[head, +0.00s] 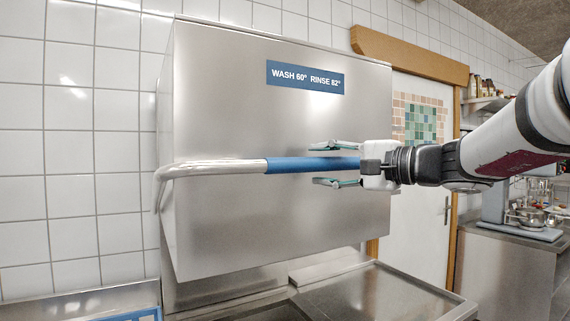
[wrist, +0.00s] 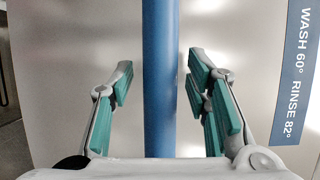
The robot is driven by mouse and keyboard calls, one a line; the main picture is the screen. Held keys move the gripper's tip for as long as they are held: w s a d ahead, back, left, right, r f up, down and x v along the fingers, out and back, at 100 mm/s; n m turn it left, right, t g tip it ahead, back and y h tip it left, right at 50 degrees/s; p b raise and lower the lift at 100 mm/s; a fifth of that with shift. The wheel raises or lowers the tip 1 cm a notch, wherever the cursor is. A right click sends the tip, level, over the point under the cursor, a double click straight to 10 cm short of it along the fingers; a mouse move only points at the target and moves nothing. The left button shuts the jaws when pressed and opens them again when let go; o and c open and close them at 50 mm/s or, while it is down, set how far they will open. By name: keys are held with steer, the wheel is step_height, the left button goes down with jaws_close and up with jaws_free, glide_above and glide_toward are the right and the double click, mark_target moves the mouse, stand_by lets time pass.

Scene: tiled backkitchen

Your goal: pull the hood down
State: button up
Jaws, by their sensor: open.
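The hood (head: 240,110) is a large stainless steel box of a dishwasher, raised above its worktop, with a blue label (head: 305,77) reading WASH 60° RINSE 82°. A bar handle with a blue grip (head: 300,165) runs across its front. My gripper (head: 335,164) is at the right part of the blue grip, one finger above it and one below. In the wrist view, the blue grip (wrist: 160,80) runs between the open teal-padded fingers (wrist: 158,88), with a gap on both sides. The fingers do not appear to touch it.
A steel worktop (head: 375,292) lies below the hood, with a blue-edged rack (head: 130,315) at the lower left. A white door (head: 420,215) stands behind at right. A counter (head: 510,233) with a mixer and bowls is at far right.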

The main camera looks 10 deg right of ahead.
jaws_close()
steer(key=shift+f, duration=0.15)
